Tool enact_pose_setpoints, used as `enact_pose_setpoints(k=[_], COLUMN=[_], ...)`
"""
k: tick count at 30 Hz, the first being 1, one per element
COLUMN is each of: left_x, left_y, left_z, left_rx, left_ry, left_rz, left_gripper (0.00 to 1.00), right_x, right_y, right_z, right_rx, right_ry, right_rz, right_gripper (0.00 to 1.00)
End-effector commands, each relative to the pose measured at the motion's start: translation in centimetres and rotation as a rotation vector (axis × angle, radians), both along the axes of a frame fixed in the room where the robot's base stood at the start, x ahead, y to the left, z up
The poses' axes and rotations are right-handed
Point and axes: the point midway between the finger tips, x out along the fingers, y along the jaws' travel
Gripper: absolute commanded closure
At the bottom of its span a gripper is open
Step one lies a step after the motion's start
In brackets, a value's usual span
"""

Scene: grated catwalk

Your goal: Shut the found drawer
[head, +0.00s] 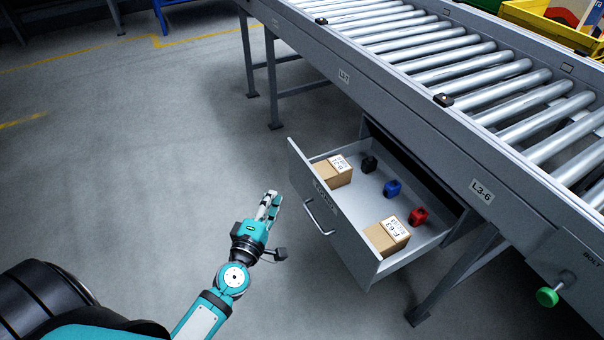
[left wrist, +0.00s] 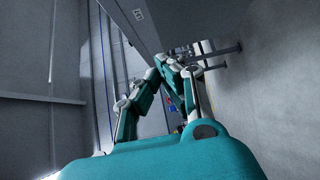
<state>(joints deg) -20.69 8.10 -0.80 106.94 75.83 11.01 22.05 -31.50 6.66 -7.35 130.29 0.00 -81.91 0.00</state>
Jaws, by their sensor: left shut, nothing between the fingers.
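The grey drawer (head: 348,236) is pulled out from under the roller conveyor in the head view. Its front panel faces the lower left and carries a bar handle (head: 318,217). Inside lie two cardboard boxes (head: 333,172) (head: 387,236) with labels, and a black, a blue (head: 392,188) and a red (head: 418,216) small item. My left gripper (head: 269,203) is shut and empty, out in front of the drawer and left of the handle, apart from it. Its closed fingers (left wrist: 167,66) also show in the left wrist view. My right gripper is not in view.
The conveyor (head: 440,72) with metal rollers runs above the drawer, on grey legs (head: 273,85). A green knob (head: 547,297) sits on its frame at the lower right. A yellow bin (head: 540,17) stands at the top right. The floor left of the drawer is clear.

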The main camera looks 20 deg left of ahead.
Motion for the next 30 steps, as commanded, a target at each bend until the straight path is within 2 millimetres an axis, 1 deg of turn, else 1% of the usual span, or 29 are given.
enact_pose_setpoints(k=[1,6,12,15,21,30], left_x=[1.0,4.6,8.7,9.9,11.4,11.6], left_y=[0.1,0.6,1.0,-0.1,-1.2,-1.5], left_z=[0.3,0.2,0.2,0.1,0.0,0.0], left_rx=[-0.001,0.0,0.002,-0.001,0.003,0.004], left_ry=[-0.003,-0.003,-0.002,0.001,0.0,0.002], left_rz=[0.001,0.0,-0.001,-0.002,-0.001,-0.001], left_gripper=[1.0,1.0,1.0,1.0,1.0,1.0], right_x=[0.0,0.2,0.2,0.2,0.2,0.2], right_y=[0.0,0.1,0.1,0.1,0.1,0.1], right_z=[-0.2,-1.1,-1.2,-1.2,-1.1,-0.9], right_rx=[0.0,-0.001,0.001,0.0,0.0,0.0], right_ry=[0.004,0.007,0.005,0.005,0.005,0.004], right_rz=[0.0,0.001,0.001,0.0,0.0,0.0], right_gripper=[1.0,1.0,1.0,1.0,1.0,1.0])
